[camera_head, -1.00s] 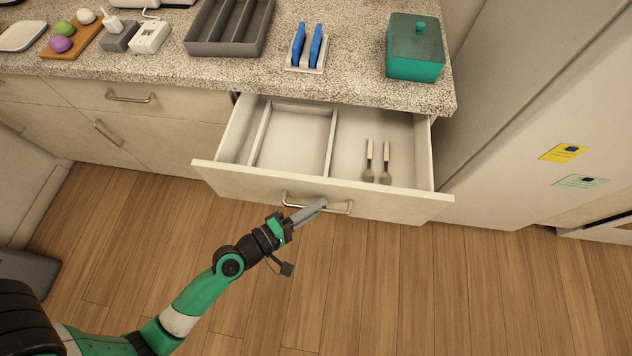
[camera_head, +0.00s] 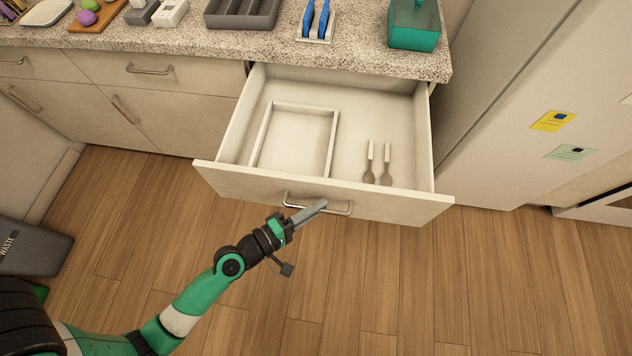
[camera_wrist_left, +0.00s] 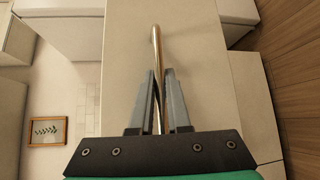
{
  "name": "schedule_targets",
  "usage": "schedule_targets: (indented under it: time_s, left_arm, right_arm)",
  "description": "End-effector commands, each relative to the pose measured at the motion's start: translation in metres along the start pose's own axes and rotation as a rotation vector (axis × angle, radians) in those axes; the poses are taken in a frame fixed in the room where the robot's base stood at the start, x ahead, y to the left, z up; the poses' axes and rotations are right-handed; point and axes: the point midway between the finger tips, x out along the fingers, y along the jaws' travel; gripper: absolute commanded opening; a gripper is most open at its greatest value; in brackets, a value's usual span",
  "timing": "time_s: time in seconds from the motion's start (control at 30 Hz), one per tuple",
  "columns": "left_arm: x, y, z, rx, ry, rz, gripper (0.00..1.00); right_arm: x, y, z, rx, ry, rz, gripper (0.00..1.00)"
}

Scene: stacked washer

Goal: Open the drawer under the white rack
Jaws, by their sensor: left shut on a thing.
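The drawer (camera_head: 230,181) under the white rack is pulled well out from the counter. Inside it are a white divider frame (camera_head: 333,141) and two utensils (camera_head: 370,165) with pale handles. The white rack (camera_head: 315,38) holds two blue upright pieces on the counter above. My left gripper (camera_head: 322,204) is shut on the drawer's metal handle (camera_head: 341,212). In the left wrist view the fingers (camera_wrist_left: 158,80) close around the handle bar (camera_wrist_left: 156,42), with the drawer front behind. My right gripper is not in view.
A green box (camera_head: 414,28) and a grey tray (camera_head: 228,22) stand on the counter. A fridge (camera_head: 500,150) stands close to the drawer's right. A waste bin (camera_head: 35,250) is at the left. The wooden floor in front is clear.

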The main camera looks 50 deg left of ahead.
Motion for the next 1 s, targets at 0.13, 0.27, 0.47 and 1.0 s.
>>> schedule_targets:
  time_s: [0.13, 0.27, 0.47, 1.0]
  left_arm:
    - [0.0, -0.002, 0.001, 0.0, -0.002, -0.004, 0.18]
    - [0.0, -0.001, 0.0, 0.0, -0.002, -0.003, 0.27]
    - [0.0, -0.001, 0.0, 0.0, -0.001, -0.002, 0.27]
    - [-0.067, -0.006, -0.003, -0.005, 0.009, -0.003, 0.27]
  right_arm:
    - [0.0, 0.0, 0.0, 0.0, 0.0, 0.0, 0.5]
    - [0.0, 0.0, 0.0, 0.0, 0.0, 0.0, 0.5]
    - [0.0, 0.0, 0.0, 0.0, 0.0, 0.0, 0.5]
    - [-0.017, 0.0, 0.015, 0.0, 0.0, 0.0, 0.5]
